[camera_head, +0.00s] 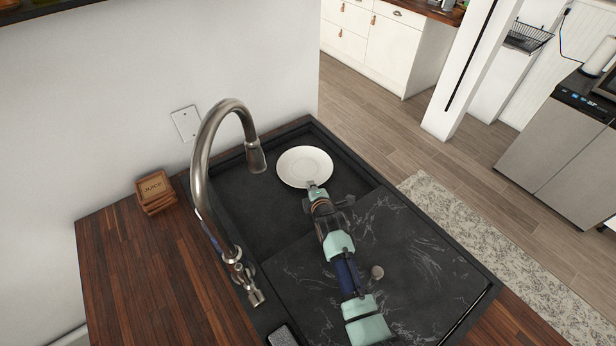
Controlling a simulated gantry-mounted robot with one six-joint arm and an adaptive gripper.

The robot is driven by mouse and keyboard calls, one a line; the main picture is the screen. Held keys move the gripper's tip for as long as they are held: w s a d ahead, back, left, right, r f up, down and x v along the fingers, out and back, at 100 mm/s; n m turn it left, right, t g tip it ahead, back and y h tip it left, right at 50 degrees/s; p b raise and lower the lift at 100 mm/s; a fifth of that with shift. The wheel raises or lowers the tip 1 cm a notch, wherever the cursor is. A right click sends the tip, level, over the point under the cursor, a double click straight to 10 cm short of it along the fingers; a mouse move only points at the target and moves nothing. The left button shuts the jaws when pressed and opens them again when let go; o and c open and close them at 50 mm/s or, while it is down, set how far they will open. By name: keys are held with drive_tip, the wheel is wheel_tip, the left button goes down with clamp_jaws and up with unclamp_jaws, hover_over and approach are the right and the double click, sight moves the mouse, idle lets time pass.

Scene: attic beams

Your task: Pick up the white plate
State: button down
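The white plate (304,162) is round and shows in the head view at the far end of the dark sink (250,210). It looks empty, and its near edge is partly covered by my gripper. My gripper (313,186) reaches from the near side, with its tip over or at the plate's near rim. I cannot tell whether it touches the plate or whether its fingers are open or shut.
A curved metal faucet (212,150) rises left of my arm, its spout head hanging left of the plate. A dark marbled board (410,260) covers the sink's near right part. A wooden coaster stack (155,190) stands on the left counter (140,270).

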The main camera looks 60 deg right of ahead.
wheel_tip(320, 180, up, 20)
drive_tip(key=shift+p, duration=0.4)
